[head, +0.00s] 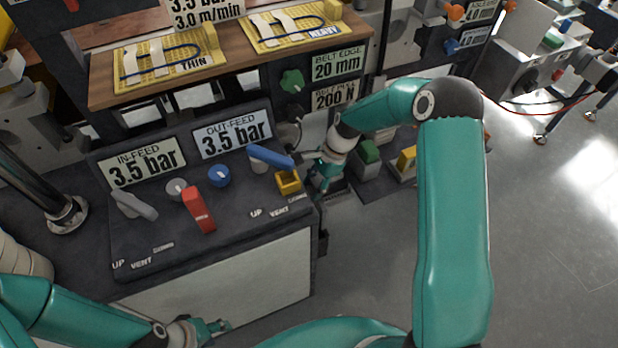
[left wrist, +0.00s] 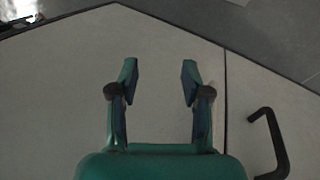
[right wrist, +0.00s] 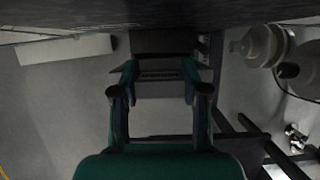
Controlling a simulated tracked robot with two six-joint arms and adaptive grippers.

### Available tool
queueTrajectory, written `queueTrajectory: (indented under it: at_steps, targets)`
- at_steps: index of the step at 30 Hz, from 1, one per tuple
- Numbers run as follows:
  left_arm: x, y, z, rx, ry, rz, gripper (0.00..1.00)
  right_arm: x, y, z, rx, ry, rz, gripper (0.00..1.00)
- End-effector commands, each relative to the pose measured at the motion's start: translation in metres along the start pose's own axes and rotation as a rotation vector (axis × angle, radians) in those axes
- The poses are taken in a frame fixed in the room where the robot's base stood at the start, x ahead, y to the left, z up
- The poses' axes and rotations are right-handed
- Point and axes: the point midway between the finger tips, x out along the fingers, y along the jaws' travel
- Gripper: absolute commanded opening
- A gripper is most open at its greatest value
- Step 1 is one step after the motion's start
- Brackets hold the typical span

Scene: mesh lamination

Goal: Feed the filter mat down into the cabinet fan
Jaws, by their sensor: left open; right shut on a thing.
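My right gripper (head: 322,178) is beside the right end of the dark control console (head: 150,230). In the right wrist view its fingers (right wrist: 157,75) are closed against a flat grey piece (right wrist: 160,88) with a dark strip across it, which looks like the filter mat. A dark box-like part (right wrist: 165,42) is just beyond it, perhaps the cabinet fan; I cannot tell whether the two touch. My left gripper (head: 218,328) is open and empty, low in front of the pale cabinet panel (head: 230,285). It also shows open in the left wrist view (left wrist: 160,75).
A black handle (left wrist: 270,145) stands out from the panel right of my left gripper. Red (head: 198,210) and blue (head: 270,157) levers rise from the console. Open floor lies further right.

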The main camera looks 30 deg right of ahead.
Motion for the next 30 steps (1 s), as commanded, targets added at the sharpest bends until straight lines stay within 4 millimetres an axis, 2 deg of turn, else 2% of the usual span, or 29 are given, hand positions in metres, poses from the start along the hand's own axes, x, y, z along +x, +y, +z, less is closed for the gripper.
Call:
queueTrajectory:
  at_steps: [15, 30]
  targets:
    - [-0.001, 0.000, 0.000, 0.000, 0.000, 0.000, 0.48, 0.000, -0.001, 0.002, -0.001, -0.001, 0.002, 0.00]
    - [0.021, -0.008, 0.000, 0.000, 0.000, 0.000, 0.48, 0.031, -0.001, -0.011, -0.001, -0.001, 0.002, 0.00]
